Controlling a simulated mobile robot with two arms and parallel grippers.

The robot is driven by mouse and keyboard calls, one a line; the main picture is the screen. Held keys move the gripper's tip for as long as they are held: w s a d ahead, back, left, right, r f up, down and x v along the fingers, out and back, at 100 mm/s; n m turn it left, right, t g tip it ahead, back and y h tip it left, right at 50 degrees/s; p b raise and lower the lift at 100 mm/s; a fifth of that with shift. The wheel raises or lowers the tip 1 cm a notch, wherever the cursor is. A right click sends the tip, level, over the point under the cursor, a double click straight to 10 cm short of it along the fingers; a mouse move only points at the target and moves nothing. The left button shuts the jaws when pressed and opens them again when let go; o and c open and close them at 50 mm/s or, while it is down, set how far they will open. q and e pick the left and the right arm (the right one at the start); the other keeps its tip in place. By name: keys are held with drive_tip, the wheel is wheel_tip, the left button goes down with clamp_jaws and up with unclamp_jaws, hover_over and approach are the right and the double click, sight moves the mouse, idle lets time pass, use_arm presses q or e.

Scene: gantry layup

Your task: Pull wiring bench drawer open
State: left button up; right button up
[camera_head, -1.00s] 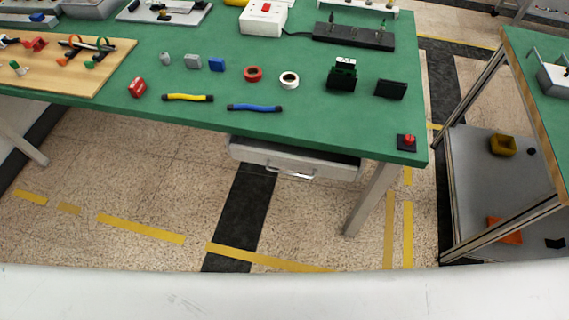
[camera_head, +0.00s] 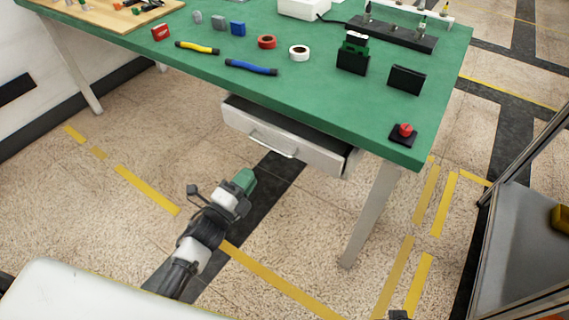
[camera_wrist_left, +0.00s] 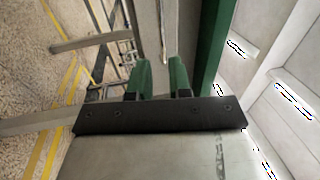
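The wiring bench (camera_head: 310,75) has a green top, and its pale drawer (camera_head: 318,152) hangs under the front edge. A bar handle (camera_head: 272,143) runs across the drawer front. A dark gap shows between the drawer front and the benchtop; I cannot tell how far out the drawer stands. My left gripper (camera_head: 244,181), with green fingertips, is below and in front of the handle in the head view, apart from it. In the left wrist view its two fingers (camera_wrist_left: 161,78) are spread with nothing held between them. My right gripper's fingers are not visible.
A red button (camera_head: 404,131) sits at the bench's front right corner. The bench leg (camera_head: 369,215) stands right of the drawer. A metal-framed cart (camera_head: 520,235) stands at the right. The floor before the drawer is otherwise clear.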

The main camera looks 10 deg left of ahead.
sight(270, 146)
use_arm(q)
drive_tip(key=x, duration=1.1)
drive_tip(key=shift+a+r+b, duration=0.15)
drive_tip(key=shift+b, duration=0.2)
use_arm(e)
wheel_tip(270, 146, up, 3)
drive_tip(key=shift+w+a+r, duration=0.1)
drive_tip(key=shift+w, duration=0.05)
use_arm(q)
clamp_jaws()
drive_tip(key=shift+s, duration=0.1)
